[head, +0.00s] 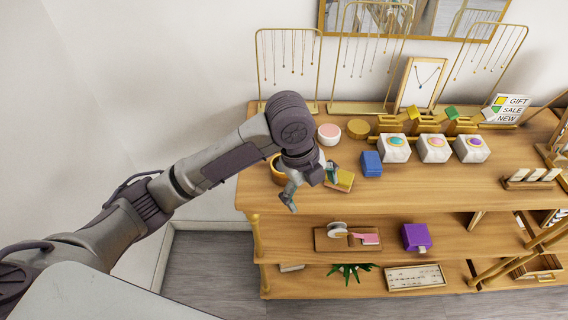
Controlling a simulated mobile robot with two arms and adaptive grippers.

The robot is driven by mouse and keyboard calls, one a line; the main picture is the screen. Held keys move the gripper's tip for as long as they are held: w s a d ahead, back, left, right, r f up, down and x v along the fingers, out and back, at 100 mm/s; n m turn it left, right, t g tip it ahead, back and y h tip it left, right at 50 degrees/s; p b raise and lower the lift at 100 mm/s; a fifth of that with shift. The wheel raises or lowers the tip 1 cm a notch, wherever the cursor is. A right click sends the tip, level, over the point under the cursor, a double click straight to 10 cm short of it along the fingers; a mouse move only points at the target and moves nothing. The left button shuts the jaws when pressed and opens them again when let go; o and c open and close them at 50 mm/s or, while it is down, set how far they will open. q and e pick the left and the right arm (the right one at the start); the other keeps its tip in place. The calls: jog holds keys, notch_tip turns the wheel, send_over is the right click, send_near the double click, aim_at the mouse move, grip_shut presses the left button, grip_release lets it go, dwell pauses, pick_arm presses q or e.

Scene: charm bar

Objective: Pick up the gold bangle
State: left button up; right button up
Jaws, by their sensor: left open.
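A round gold-brown rim (275,170) shows on the left end of the wooden top shelf, partly hidden behind my left gripper. It looks like the gold bangle, but I cannot tell for sure whether it is a bangle or a small dish. My left gripper (311,188) is open and points down over the shelf's front left part, just right of the rim. One finger is in front of a yellow and teal box (341,180). I see nothing held between the fingers. My right gripper is not in view.
A blue box (371,163), a pink-topped round jar (329,134) and a round gold-coloured piece (358,129) stand nearby. White display blocks (394,150) and necklace stands (289,108) are farther back or right.

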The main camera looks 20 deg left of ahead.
pick_arm(q)
jog(key=w+a+r+m+y, duration=0.1)
jog(key=w+a+r+m, duration=0.25)
jog(key=r, duration=0.25)
jog(key=w+a+r+m+y, duration=0.2)
jog(key=w+a+r+m, duration=0.15)
jog(key=r, duration=0.35)
jog(key=shift+n+g, duration=0.3)
jog(key=shift+g, duration=0.1)
jog(key=f, duration=0.3)
jog(key=f+p, duration=0.1)
jog(key=f, duration=0.4)
jog(key=shift+s+a+f+p, duration=0.3)
jog(key=shift+a+f+p, duration=0.05)
jog(key=shift+a+p, duration=0.05)
jog(key=f+p, duration=0.1)
jog(key=f, duration=0.1)
jog(key=f+p, duration=0.1)
jog(key=f, duration=0.2)
jog(key=shift+w+a, duration=0.15)
jog(key=shift+w, duration=0.05)
jog(key=shift+f, duration=0.15)
jog(key=c, duration=1.1)
